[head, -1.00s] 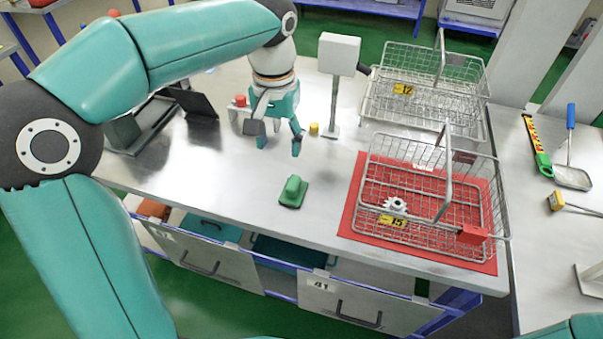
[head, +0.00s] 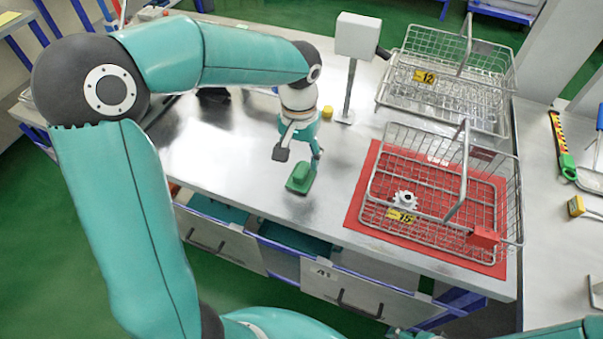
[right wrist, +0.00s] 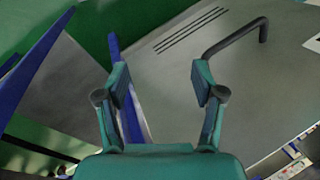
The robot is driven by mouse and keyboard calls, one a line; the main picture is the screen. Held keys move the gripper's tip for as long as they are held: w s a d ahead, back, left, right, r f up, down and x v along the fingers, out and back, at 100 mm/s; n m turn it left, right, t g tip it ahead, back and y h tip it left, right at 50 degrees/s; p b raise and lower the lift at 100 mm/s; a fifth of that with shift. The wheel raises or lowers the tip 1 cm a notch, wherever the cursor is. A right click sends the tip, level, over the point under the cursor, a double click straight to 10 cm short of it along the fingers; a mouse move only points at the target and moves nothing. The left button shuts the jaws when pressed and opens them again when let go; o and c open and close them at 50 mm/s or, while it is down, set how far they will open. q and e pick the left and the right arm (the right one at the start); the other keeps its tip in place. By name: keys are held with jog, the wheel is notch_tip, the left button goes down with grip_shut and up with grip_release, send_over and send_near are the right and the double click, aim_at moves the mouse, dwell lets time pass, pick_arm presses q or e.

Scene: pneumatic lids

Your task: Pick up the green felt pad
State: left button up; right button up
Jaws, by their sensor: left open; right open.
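The green felt pad (head: 300,180) lies on the bare metal bench top, close to the front edge; it looks like a small green block with a raised upper part. My left gripper (head: 298,155) is open and empty, just behind and above the pad. Its right finger partly overlaps the pad's right edge in the head view; I cannot tell if they touch. My right gripper (right wrist: 160,78) is open and empty in the right wrist view, facing a grey drawer front (right wrist: 175,75) with a dark handle (right wrist: 235,37).
A wire basket (head: 385,215) holding a white gear (head: 405,198) stands on a red mat (head: 352,219) to the right. Another wire basket (head: 480,112) is behind it. A grey box on a post (head: 357,37) and a yellow piece (head: 327,112) stand behind the gripper.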

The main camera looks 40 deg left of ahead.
aim_at(301, 168)
pick_arm(q)
jog(key=shift+w+d+f+p, duration=0.15)
jog(key=shift+f+p, duration=0.4)
jog(key=shift+f, duration=2.05)
grip_shut()
